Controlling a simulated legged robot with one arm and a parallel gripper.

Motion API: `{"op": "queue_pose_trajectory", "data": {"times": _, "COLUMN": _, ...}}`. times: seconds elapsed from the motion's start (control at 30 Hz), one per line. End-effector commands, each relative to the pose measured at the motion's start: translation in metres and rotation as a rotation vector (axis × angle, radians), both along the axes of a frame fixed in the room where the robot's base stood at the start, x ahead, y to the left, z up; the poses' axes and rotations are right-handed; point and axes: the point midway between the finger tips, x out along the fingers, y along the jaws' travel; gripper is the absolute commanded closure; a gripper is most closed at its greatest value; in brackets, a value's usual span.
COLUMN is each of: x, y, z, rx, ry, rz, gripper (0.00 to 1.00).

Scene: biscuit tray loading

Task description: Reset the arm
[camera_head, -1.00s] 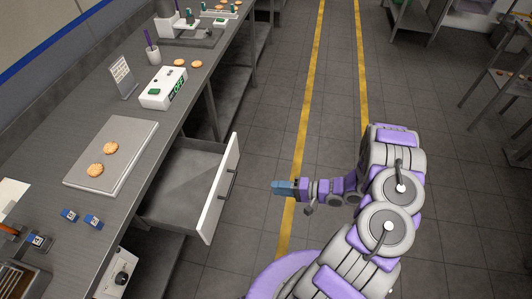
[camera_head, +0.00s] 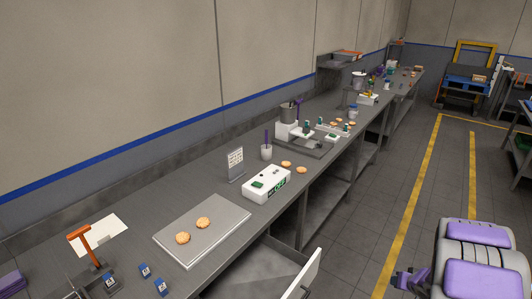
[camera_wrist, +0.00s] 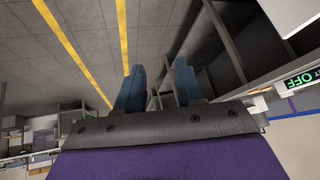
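My gripper (camera_wrist: 158,88) shows in the wrist view with its two blue fingers apart and nothing between them. In the head view my purple and grey arm is at the lower right, folded, beside the counter; the fingertips cannot be made out there. Two biscuits (camera_head: 182,238) (camera_head: 203,223) lie on a flat grey tray (camera_head: 230,222) on the counter. The gripper is away from the tray and touches nothing that I can see.
An open drawer (camera_head: 303,279) juts from the counter (camera_head: 130,203) into the aisle. A white box with an OFF display (camera_head: 266,184) stands behind the tray. Two blue items (camera_head: 145,270) (camera_head: 161,287) lie in front of it. The floor (camera_head: 352,240) right of the counter looks clear.

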Motion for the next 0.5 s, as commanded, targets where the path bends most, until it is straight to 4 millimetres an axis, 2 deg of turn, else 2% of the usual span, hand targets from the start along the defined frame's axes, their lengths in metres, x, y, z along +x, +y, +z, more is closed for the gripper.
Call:
{"op": "queue_pose_trajectory", "data": {"times": 0.03, "x": 0.003, "y": -0.003, "z": 0.02, "rx": -0.062, "ry": 0.008, "rz": -0.01, "gripper": 0.63}}
{"op": "queue_pose_trajectory", "data": {"times": 0.13, "x": -0.002, "y": -0.009, "z": 0.054, "rx": -0.176, "ry": 0.047, "rz": -0.045, "gripper": 0.63}}
{"op": "queue_pose_trajectory", "data": {"times": 0.27, "x": -0.015, "y": -0.007, "z": 0.097, "rx": -0.285, "ry": 0.102, "rz": -0.091, "gripper": 0.63}}
{"op": "queue_pose_trajectory", "data": {"times": 0.37, "x": -0.031, "y": 0.003, "z": 0.126, "rx": -0.342, "ry": 0.153, "rz": -0.121, "gripper": 0.63}}
{"op": "queue_pose_trajectory", "data": {"times": 0.5, "x": -0.06, "y": 0.027, "z": 0.161, "rx": -0.38, "ry": 0.231, "rz": -0.152, "gripper": 0.63}}
